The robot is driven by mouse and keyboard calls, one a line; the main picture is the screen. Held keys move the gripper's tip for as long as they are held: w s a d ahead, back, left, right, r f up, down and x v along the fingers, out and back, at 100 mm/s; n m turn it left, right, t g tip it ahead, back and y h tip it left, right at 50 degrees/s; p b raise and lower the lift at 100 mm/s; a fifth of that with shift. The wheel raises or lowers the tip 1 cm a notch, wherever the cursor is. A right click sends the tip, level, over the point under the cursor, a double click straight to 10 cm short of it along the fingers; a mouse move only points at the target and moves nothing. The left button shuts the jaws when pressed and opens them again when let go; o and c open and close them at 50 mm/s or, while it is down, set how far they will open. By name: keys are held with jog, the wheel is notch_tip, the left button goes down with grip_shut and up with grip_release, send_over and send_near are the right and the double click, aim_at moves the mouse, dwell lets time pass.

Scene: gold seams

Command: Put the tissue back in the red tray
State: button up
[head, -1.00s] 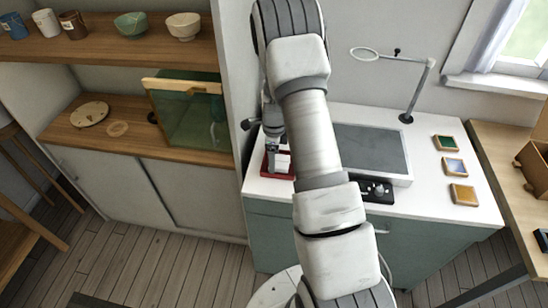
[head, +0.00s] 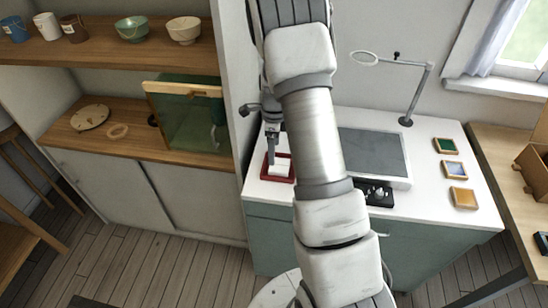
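The red tray (head: 278,181) sits at the left end of the white worktop, beside the wall panel. A white piece that looks like the tissue (head: 281,171) lies within the tray's rim in this view. My gripper (head: 272,160) points down over the tray's left-back part, with its tips close to the white piece. Whether the tips touch it, and whether they are open or shut, is too small to tell. My arm hides the area just right of the tray.
A grey panel (head: 372,152) and a black box with knobs (head: 374,192) lie right of my arm. A magnifier lamp (head: 406,121) stands behind. A green-fronted case (head: 187,125) stands on the left shelf.

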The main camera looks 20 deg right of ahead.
jog(key=s+a+r+n+t, duration=0.1)
jog(key=s+a+r+n, duration=0.25)
jog(key=r, duration=0.45)
jog(key=s+a+r+n+t, duration=0.1)
jog(key=s+a+r+n, duration=0.2)
jog(key=r, duration=0.4)
jog(key=s+a+r+n+t, duration=0.1)
jog(key=s+r+n, duration=0.25)
jog(key=r, duration=0.45)
jog(key=s+a+r+n+t, duration=0.1)
jog(key=s+a+r+n, duration=0.1)
jog(key=s+n, duration=0.5)
jog(key=s+a+r+n+t, duration=0.1)
jog(key=s+a+r+n, duration=0.2)
jog(key=s+n, duration=0.4)
jog(key=shift+s+a+r+n+t, duration=0.15)
jog(key=shift+s+r+n+t, duration=0.2)
jog(key=shift+s, duration=0.6)
